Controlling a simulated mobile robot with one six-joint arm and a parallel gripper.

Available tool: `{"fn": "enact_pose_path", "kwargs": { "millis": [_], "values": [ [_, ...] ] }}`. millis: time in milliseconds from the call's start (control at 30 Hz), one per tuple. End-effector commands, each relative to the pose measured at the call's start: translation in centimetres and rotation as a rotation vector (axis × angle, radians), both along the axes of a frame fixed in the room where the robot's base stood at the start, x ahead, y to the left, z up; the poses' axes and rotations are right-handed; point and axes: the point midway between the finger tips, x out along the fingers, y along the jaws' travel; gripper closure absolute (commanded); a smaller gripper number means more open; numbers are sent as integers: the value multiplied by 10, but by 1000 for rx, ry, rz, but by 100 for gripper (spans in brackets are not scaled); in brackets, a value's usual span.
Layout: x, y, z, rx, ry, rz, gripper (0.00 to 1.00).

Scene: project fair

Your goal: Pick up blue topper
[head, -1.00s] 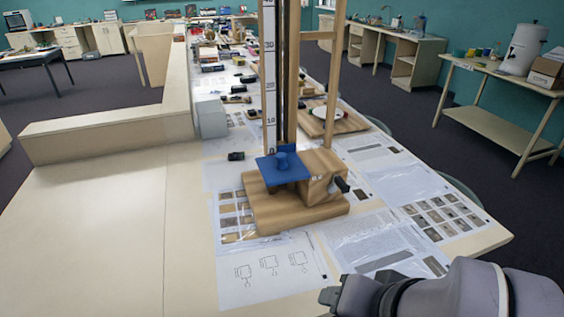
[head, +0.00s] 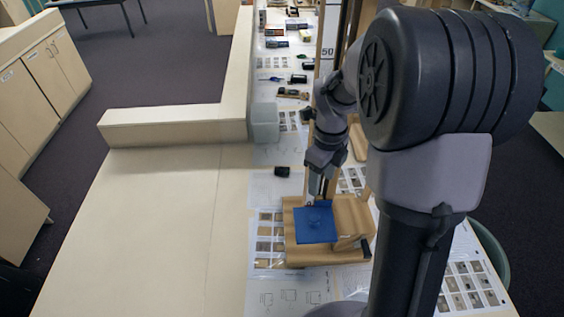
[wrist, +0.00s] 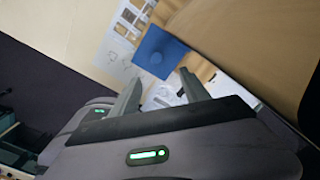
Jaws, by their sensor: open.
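The blue topper (head: 316,226) shows as a flat blue square with a small blue knob on its top. It is at the wooden stand (head: 350,222), in front of the tall scale. I cannot tell whether knob and square are one piece. In the wrist view the blue square (wrist: 160,50) lies beyond my fingertips, with wood beside it. My gripper (head: 318,192) is just behind and above the square in the head view, pointing down. In the wrist view my gripper (wrist: 158,84) has its two fingers apart with nothing between them.
The stand's tall wooden frame and scale (head: 327,45) rise close to my arm. Printed sheets (head: 268,238) lie around the stand. The pale tabletop (head: 160,220) at left is clear.

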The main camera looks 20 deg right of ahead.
Motion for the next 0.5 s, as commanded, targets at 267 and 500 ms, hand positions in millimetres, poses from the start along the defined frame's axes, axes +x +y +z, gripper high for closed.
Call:
{"fn": "enact_pose_path", "kwargs": {
  "millis": [267, 500],
  "values": [
    [-2, 0, -74, 2, 8, -11, 46],
    [-1, 0, -121, 1, 5, -9, 46]
  ]
}}
